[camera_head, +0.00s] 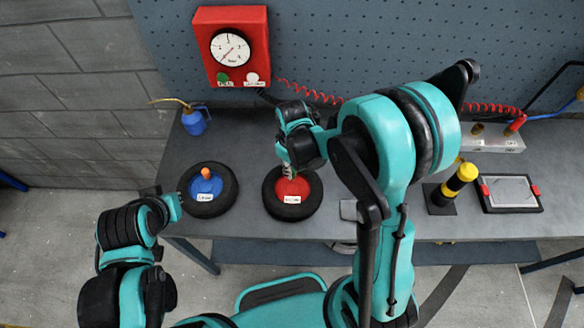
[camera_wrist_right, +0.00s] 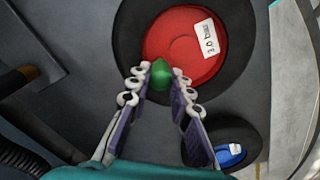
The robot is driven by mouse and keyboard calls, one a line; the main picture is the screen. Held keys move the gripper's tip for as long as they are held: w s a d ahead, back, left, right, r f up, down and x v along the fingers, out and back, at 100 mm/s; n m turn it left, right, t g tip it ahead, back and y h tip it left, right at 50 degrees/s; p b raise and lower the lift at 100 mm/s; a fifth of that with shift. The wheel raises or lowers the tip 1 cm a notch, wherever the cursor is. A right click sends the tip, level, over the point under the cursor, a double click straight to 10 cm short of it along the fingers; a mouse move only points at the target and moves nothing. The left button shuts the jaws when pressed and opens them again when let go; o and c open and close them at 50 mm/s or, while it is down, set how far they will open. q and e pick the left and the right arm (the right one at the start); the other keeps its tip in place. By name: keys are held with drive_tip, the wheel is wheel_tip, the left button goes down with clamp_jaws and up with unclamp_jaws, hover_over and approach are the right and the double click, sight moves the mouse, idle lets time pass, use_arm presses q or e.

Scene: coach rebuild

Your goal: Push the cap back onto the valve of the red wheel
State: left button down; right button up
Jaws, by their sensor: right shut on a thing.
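The red wheel (camera_head: 301,189) lies flat on the grey bench, a black tyre with a red hub and a white label. It also shows in the right wrist view (camera_wrist_right: 207,67). My right gripper (camera_head: 286,168) is over the hub's upper left part, pointing down. In the right wrist view its fingertips (camera_wrist_right: 161,80) are shut on a small green cap (camera_wrist_right: 160,73), which appears over the red hub. The valve is hidden, and I cannot tell whether the cap touches it. My left gripper (camera_head: 172,205) is beside the blue wheel at the bench's front edge; its jaws are unclear.
The blue wheel (camera_head: 207,187) with an orange cap (camera_head: 178,172) lies to the left. A blue oil can (camera_head: 194,121) stands behind it. A red gauge box (camera_head: 232,47) hangs on the pegboard. A black-and-yellow post (camera_head: 455,186) and a framed tablet (camera_head: 510,192) are at right.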

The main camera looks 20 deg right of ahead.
drive_tip(key=shift+f+b, duration=0.8)
drive_tip(key=shift+f, duration=0.15)
drive_tip(key=o, duration=0.9)
drive_tip(key=shift+r, duration=0.1)
drive_tip(key=shift+m+t, duration=0.3)
drive_tip(key=r, duration=0.8)
drive_tip(key=s+r+b, duration=0.1)
drive_tip(key=r, duration=0.2)
drive_tip(key=shift+d+r, duration=0.3)
drive_tip(key=shift+r, duration=0.1)
drive_tip(key=s+d+f+m+t+b, duration=0.4)
drive_tip(key=s+m+t+b, duration=0.2)
drive_tip(key=s+b, duration=0.2)
drive_tip(key=shift+s+d+f+m, duration=0.15)
drive_tip(key=shift+s+f+m, duration=0.15)
drive_tip(key=shift+s, duration=0.45)
